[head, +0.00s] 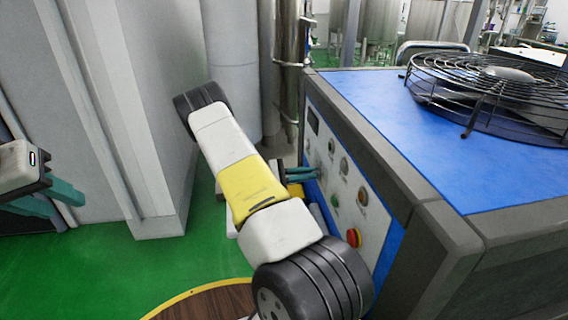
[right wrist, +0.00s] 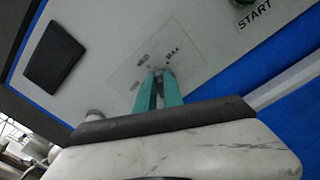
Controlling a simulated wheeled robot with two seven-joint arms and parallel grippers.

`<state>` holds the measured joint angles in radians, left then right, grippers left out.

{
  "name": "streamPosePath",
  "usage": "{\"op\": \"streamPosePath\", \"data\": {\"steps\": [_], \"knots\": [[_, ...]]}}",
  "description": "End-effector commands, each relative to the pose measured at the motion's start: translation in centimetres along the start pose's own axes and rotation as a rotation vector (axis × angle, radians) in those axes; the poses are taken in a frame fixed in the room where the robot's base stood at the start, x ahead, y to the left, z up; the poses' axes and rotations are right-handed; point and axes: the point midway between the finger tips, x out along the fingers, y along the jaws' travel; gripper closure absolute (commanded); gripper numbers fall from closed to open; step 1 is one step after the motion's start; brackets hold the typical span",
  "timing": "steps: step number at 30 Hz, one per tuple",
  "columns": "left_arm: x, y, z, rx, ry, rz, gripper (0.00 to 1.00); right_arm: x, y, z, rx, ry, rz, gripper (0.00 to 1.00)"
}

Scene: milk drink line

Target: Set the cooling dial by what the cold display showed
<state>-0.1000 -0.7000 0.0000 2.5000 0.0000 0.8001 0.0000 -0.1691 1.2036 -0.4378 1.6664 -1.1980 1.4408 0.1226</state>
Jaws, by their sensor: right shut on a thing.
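The control panel (head: 345,190) is a pale plate on the side of a blue and dark grey machine. My right gripper (head: 318,173) reaches it with teal fingers. In the right wrist view my right gripper (right wrist: 158,73) is closed at an outlined area with small dark markings, shut on the cooling dial, which the fingertips hide. A dark rectangular display (right wrist: 54,55) sits on the panel, also in the head view (head: 313,119); I cannot read anything on it. My left gripper (head: 68,208) is open and empty at the far left, away from the panel.
A red button (head: 353,237) and several knobs are on the panel. A START label (right wrist: 254,16) shows in the right wrist view. A black fan grille (head: 490,90) tops the machine. A grey wall column (head: 150,120) stands left of my right arm.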

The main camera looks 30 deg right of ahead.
Motion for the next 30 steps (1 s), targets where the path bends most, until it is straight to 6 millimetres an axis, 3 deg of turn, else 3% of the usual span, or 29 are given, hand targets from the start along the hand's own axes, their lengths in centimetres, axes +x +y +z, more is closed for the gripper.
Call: {"op": "streamPosePath", "data": {"steps": [15, 30], "knots": [[0.00, 0.00, 0.00, 0.000, 0.000, 0.000, 0.64, -0.08, -0.36, -0.14, 0.424, 0.002, 0.003, 1.00], [0.00, 0.00, 0.00, 0.000, 0.000, 0.000, 0.64, -0.07, -0.51, -0.22, 0.569, 0.003, 0.001, 1.00]]}}
